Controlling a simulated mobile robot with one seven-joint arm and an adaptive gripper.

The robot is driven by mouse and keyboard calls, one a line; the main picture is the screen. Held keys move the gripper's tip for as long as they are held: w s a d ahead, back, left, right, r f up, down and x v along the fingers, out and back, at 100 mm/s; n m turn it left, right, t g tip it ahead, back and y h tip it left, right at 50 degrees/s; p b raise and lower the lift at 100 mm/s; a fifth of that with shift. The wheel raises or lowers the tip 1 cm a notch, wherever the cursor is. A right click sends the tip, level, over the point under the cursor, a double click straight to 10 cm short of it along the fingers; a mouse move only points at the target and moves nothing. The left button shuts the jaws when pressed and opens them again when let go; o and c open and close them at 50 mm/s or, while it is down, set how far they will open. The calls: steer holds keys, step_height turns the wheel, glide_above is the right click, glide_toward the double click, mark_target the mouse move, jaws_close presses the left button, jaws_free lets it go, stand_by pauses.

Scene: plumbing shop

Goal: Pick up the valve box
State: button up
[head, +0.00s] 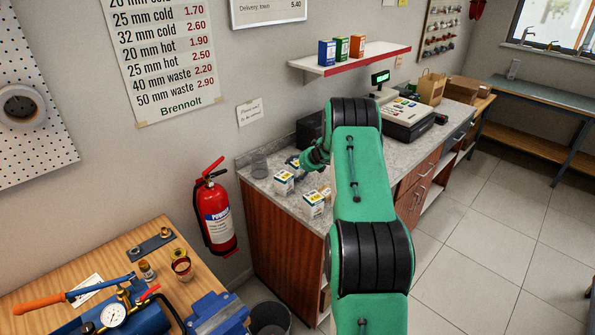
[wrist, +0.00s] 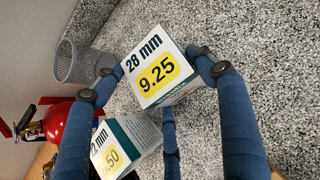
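A white and dark green valve box (wrist: 158,68) marked 28 mm, 9.25 on yellow, sits between the fingers of my gripper (wrist: 160,78) in the wrist view. The blue fingers are spread around it, with tips close to its left, right and lower edges; I cannot tell whether they press on it. A second box (wrist: 122,146), its label partly hidden by a finger, lies at lower left. In the head view my gripper (head: 299,164) is low over the counter, its fingers partly hidden. Two yellow-labelled boxes (head: 284,182) (head: 314,203) stand in front of it.
A mesh cup (wrist: 82,64) stands beside the boxes on the speckled counter (head: 262,184). A cash register (head: 408,118) is farther right. A shelf (head: 350,60) with several boxes hangs above. A red extinguisher (head: 216,212) hangs left of the counter.

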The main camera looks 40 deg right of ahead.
steer(key=shift+r, duration=0.1)
steer(key=shift+c, duration=1.2)
steer(key=shift+r+p, duration=1.05)
steer(key=shift+r, duration=3.95)
steer(key=shift+r, duration=0.1)
